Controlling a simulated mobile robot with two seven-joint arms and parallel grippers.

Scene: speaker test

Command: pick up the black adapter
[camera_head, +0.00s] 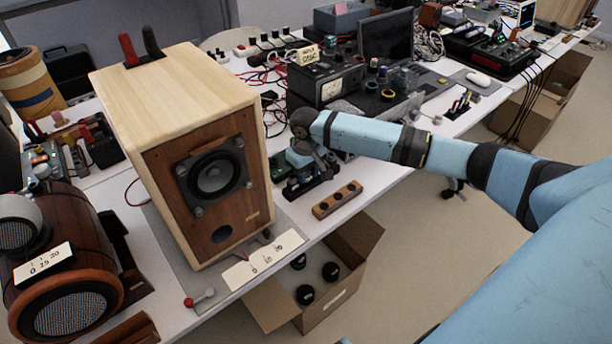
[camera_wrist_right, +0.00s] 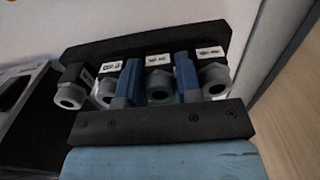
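In the right wrist view, several black adapters with grey ring-shaped ends and white labels stand in a row in a black rack (camera_wrist_right: 150,40). The middle black adapter (camera_wrist_right: 160,86) sits between the two blue fingers of my right gripper (camera_wrist_right: 158,80). The fingers are apart, one on each side of it; whether they touch it I cannot tell. Other adapters stand at the left (camera_wrist_right: 72,95) and right (camera_wrist_right: 214,82). In the head view my right gripper (camera_head: 302,158) points down over the small rack (camera_head: 311,183), hiding much of it. My left gripper is not in view.
A large wooden speaker (camera_head: 205,170) stands just left of the rack. A wooden block with dark knobs (camera_head: 338,199) lies in front, near the table edge. A cardboard box (camera_head: 335,312) is on the floor below. Electronics and cables (camera_head: 330,85) crowd the table behind.

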